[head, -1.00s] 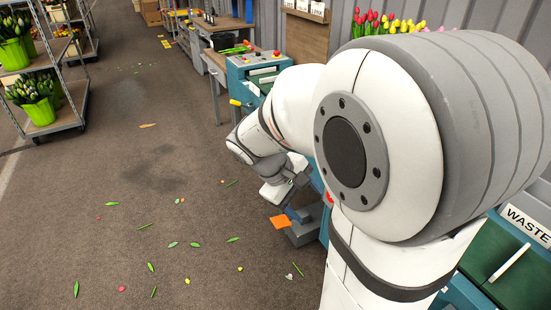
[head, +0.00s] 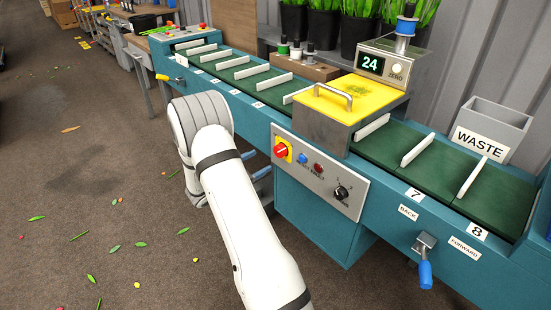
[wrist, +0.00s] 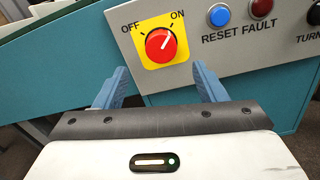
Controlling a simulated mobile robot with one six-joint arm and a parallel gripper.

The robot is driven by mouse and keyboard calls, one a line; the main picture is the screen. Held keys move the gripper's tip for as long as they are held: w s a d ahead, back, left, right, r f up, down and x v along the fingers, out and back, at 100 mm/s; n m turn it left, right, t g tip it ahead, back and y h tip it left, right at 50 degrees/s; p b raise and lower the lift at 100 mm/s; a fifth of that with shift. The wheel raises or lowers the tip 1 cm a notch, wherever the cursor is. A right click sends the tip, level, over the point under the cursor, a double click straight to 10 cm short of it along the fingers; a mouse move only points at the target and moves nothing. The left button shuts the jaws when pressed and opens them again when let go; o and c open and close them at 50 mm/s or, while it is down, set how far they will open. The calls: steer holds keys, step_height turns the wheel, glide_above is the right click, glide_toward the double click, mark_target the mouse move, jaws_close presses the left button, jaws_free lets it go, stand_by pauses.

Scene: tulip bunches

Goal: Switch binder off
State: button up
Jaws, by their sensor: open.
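The binder's red rotary switch (head: 281,150) sits on a yellow plate at the left end of the grey control panel. In the wrist view the red knob (wrist: 161,45) is close, and its white mark points up and right toward ON. OFF is printed at the upper left. My gripper (wrist: 160,72) is open and empty, its blue fingers spread below and to either side of the knob, seemingly short of it. In the head view, my gripper (head: 256,164) shows only partly behind my arm, left of the panel.
A blue reset button (wrist: 219,15), a red fault light (wrist: 261,8) and a black dial (head: 341,192) share the panel. A yellow cover (head: 342,101) and green conveyor (head: 470,185) lie above. A blue-handled lever (head: 425,270) projects at right. The floor at left is open, with scattered leaves.

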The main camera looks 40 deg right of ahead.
mark_target(277, 152)
steer(key=d, duration=0.7)
steer(key=shift+w+b, duration=0.25)
steer(key=shift+b, duration=0.1)
steer(key=shift+c, duration=0.5)
